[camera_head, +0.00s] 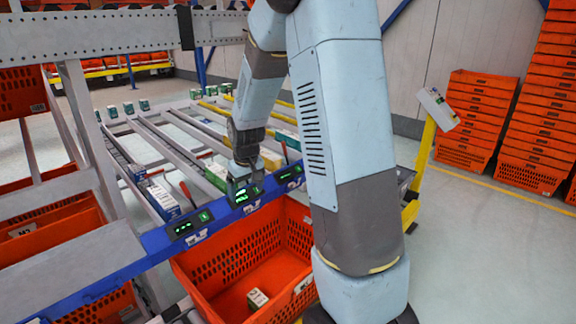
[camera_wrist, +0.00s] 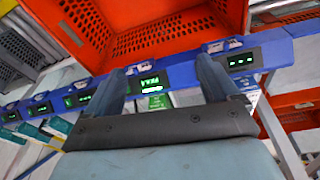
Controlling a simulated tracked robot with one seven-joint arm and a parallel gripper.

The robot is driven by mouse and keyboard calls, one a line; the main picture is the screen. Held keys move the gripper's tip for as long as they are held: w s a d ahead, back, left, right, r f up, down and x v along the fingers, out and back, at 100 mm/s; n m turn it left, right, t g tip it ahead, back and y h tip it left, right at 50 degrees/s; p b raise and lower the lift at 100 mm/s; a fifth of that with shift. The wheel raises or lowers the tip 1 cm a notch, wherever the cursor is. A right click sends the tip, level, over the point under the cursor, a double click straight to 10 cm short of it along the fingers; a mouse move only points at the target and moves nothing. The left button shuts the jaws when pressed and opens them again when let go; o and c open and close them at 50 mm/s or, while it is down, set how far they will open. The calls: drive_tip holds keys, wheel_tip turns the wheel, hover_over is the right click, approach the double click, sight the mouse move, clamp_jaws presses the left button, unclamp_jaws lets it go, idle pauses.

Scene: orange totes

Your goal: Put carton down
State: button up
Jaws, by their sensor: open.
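A small white and green carton (camera_head: 258,298) lies on the floor of the orange tote (camera_head: 205,288) below the rack's front edge. My gripper (camera_head: 243,190) is above the tote's back side, at the blue display rail, apart from that carton. In the wrist view my gripper (camera_wrist: 162,66) is open, with its two fingers apart and nothing held between them. The tote's mesh wall (camera_wrist: 170,36) shows beyond the fingertips. The carton inside the tote is not visible in the wrist view.
The blue rail (camera_head: 155,240) with lit green displays runs along the tote's back. Behind it, sloped lanes hold several cartons, including a blue and white one (camera_head: 162,202). Stacked orange totes (camera_head: 470,120) stand at the right, with clear floor before them.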

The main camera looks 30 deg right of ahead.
drive_tip(key=s+r+m+t, duration=0.1)
drive_tip(key=s+r, duration=0.9)
drive_tip(key=s, duration=0.4)
drive_tip(key=s+r+t, duration=0.2)
drive_tip(key=s+r, duration=0.9)
drive_tip(key=s, duration=0.4)
drive_tip(key=shift+a+r+m, duration=0.2)
drive_tip(key=shift+a+m, duration=0.2)
